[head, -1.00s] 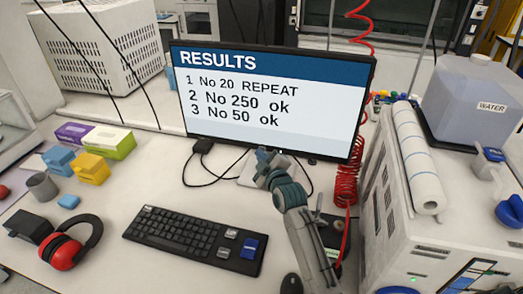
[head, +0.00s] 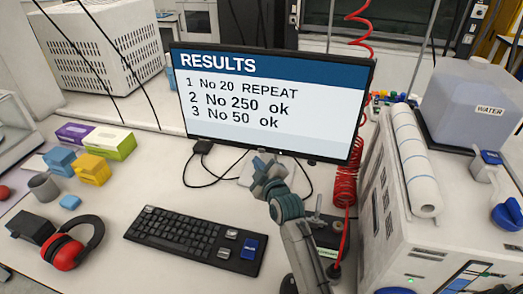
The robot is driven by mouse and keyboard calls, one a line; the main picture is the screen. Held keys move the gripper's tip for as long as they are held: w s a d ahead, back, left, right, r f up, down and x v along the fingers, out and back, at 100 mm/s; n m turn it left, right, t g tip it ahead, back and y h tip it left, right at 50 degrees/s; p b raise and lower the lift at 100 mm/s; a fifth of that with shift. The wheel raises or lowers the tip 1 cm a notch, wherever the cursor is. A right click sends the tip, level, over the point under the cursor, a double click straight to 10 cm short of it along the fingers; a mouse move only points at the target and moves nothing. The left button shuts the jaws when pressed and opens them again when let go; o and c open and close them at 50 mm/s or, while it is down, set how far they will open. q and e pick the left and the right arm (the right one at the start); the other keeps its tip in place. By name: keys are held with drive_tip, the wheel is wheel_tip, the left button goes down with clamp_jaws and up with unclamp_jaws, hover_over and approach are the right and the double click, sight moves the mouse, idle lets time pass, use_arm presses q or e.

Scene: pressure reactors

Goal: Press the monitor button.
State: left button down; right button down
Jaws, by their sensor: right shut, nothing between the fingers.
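The monitor (head: 270,98) stands at the back of the bench and is lit. Its screen reads RESULTS, with "No 20 REPEAT", "No 250 ok" and "No 50 ok". A tiny pale mark (head: 281,153) shows on its lower bezel; I cannot tell whether this is the button. My right gripper (head: 263,163) is shut and empty, just below the monitor's lower edge, in front of its stand. It looks close to the bezel, but I cannot tell whether it touches. It hides part of the stand. My left gripper is not in view.
Red ear defenders (head: 73,246) and small coloured boxes (head: 95,140) are at left. A red coiled hose (head: 345,185) hangs right of the arm, beside a white machine (head: 415,215).

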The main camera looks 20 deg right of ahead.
drive_tip(key=s+a, duration=0.2)
drive_tip(key=s, duration=0.1)
drive_tip(key=shift+r+p, duration=0.1)
drive_tip(key=shift+p, duration=0.25)
idle(0.6)
